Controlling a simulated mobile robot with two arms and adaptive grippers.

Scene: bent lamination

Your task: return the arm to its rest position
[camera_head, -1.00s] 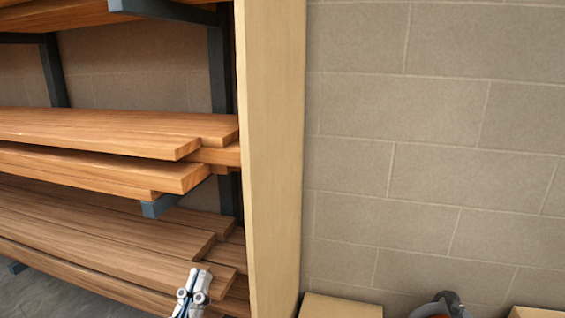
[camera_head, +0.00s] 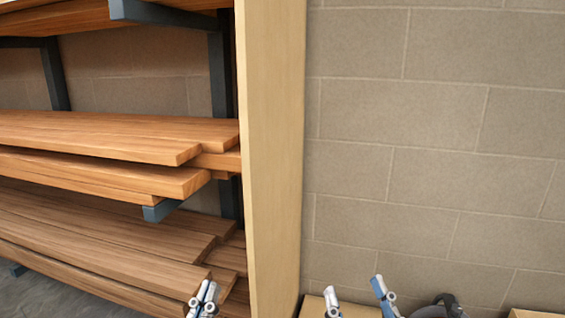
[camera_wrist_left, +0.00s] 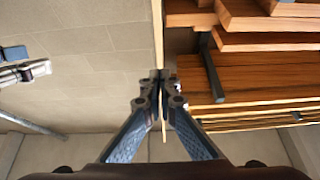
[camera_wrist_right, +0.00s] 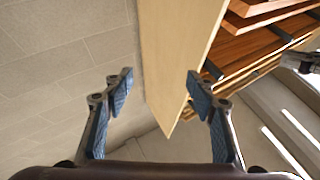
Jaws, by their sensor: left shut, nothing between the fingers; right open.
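My left gripper (camera_head: 204,292) shows at the bottom of the head view, in front of the lower boards. Its fingertips are together and empty in the left wrist view (camera_wrist_left: 160,76). My right gripper (camera_head: 357,288) shows at the bottom of the head view, right of the upright panel. Its fingers are apart in the right wrist view (camera_wrist_right: 160,82), with nothing held between them. Most of both arms is out of the head view.
A tall pale wooden panel (camera_head: 272,150) stands at the end of a rack (camera_head: 219,70) stacked with brown boards (camera_head: 90,135). A block wall (camera_head: 430,140) is behind. Along the bottom are a pale box (camera_head: 362,309) and a dark, partly cut-off object (camera_head: 449,301).

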